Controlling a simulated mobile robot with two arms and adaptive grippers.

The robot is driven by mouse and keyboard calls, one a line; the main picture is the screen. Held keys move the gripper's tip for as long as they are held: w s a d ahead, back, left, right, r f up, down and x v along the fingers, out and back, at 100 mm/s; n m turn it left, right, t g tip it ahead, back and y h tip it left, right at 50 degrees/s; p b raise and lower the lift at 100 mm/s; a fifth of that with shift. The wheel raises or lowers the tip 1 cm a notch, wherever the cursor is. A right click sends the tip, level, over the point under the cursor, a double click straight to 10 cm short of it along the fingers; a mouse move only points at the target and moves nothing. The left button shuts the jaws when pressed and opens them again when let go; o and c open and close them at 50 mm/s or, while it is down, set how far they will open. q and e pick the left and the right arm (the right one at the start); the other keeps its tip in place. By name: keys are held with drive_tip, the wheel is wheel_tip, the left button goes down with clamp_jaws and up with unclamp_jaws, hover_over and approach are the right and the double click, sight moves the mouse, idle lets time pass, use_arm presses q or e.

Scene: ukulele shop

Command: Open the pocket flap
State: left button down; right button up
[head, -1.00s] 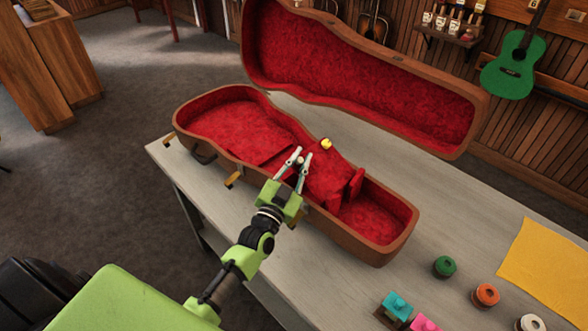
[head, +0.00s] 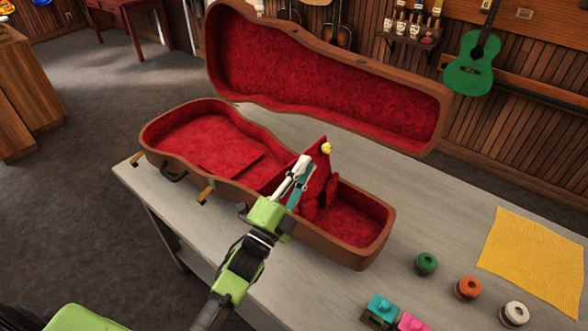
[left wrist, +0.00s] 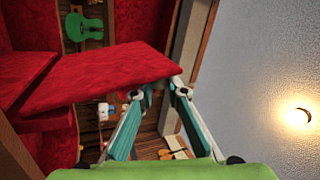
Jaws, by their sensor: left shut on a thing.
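The brown ukulele case (head: 340,250) lies open on the table, its red-lined lid (head: 330,80) standing up behind it. The red pocket flap (head: 319,168) is raised steeply above the pocket, with a small yellow knob (head: 326,148) at its upper edge. My left gripper (head: 304,164) is shut on the flap near its upper edge. In the left wrist view the flap (left wrist: 100,78) reaches to the fingertips (left wrist: 158,92); the exact grip contact is hard to see. The pocket's inside is mostly hidden behind the gripper and flap. My right gripper is not in view.
The grey table (head: 420,215) has free room right of the case. Green (head: 427,264), orange (head: 467,288) and white (head: 514,313) round items stand there, near a yellow cloth (head: 535,260). Teal (head: 382,307) and pink (head: 411,322) items sit at the front edge.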

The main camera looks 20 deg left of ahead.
use_arm(q)
drive_tip(key=shift+s+d+m+h+b, duration=0.2)
drive_tip(key=shift+d+m+h, duration=0.25)
drive_tip(key=shift+m, duration=0.25)
drive_tip(key=shift+s+d+m+h+b, duration=0.2)
drive_tip(key=shift+d+m+h, duration=0.15)
drive_tip(key=shift+d+m, duration=0.3)
drive_tip(key=c, duration=2)
unclamp_jaws()
drive_tip(key=shift+c, duration=0.2)
drive_tip(key=v, duration=1.2)
drive_tip(key=shift+a+r, duration=0.1)
drive_tip(key=shift+r, duration=0.05)
